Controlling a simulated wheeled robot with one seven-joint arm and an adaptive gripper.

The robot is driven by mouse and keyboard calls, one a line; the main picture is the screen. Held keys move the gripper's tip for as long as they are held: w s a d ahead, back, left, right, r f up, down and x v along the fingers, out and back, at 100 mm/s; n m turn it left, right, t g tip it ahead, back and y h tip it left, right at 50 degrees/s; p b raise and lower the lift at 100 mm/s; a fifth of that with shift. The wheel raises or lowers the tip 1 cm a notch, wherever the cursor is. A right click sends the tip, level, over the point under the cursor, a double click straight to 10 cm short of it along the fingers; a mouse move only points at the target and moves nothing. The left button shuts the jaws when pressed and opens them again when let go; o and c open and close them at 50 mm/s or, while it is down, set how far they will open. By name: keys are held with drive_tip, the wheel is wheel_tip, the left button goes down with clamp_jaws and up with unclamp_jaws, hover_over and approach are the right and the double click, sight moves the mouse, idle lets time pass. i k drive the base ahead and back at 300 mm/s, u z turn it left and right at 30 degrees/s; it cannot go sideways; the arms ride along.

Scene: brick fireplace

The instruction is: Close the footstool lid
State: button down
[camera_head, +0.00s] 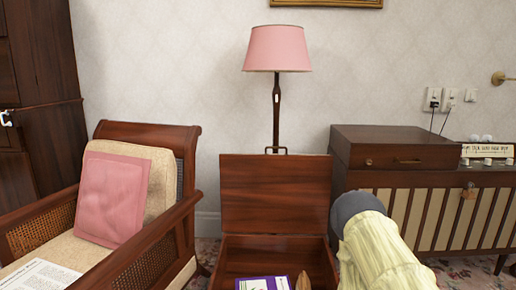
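The footstool is a brown wooden box (228,262) in the lower middle. Inside the box lie a purple and white book or packet (262,283) and a brown object (303,281). The box's front is cut off by the bottom of the picture. My gripper is not in view. A pale yellow and grey link of my arm shows at the lower right, just right of the box.
A wooden armchair (160,216) with a pink cushion (113,198) stands left of the box. A floor lamp (276,50) stands behind the lid. A wooden cabinet (430,205) with a record-player-like box (398,148) on top stands at the right.

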sight(266, 194)
drive_tip(key=i, duration=1.05)
drive_tip(key=u, duration=0.75)
